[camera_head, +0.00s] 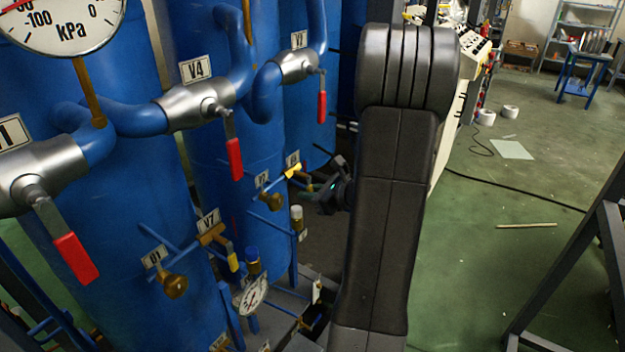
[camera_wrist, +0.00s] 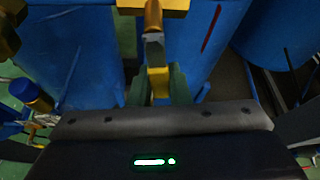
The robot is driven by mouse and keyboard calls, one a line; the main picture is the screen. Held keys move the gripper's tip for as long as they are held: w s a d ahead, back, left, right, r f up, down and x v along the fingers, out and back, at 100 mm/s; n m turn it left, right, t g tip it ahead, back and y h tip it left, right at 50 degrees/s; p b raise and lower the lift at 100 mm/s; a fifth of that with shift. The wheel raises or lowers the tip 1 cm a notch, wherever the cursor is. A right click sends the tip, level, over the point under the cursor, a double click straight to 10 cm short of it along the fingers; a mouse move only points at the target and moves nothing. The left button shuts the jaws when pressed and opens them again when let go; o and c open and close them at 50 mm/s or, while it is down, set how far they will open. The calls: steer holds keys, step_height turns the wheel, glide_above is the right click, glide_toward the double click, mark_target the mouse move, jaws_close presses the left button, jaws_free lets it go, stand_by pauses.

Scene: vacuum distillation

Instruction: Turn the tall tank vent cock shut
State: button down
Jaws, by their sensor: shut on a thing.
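The vent cock is a small brass valve on a thin blue pipe. In the head view its yellow part (camera_head: 293,170) shows beside a small tag, just left of my gripper (camera_head: 314,187). In the wrist view its brass body (camera_wrist: 153,15) is at the top. Its yellow handle (camera_wrist: 159,86) points down from it, between the two dark fingers of my gripper (camera_wrist: 160,88). The fingers are shut on this handle. My arm covers part of the scene to the right of the cock, and the handle's lower end is hidden by the gripper.
Large blue tanks (camera_head: 120,190) stand at left. Red-handled valves, one with red lever (camera_head: 235,160), hang on thick pipes. Another yellow-handled cock, V7 (camera_head: 211,235), and a small gauge (camera_head: 253,296) are lower left. Open green floor (camera_head: 500,200) is at right.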

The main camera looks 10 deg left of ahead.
steer(key=shift+s+a+m+g+p, duration=0.1)
steer(key=shift+s+m+g+p, duration=0.4)
steer(key=shift+p, duration=0.3)
steer(key=shift+f, duration=0.1)
steer(key=c, duration=1.4)
jaws_free()
steer(key=shift+o, duration=0.2)
steer(key=b+v, duration=0.2)
steer(key=v, duration=1.1)
steer(key=shift+d, duration=0.45)
steer(key=shift+a, duration=0.15)
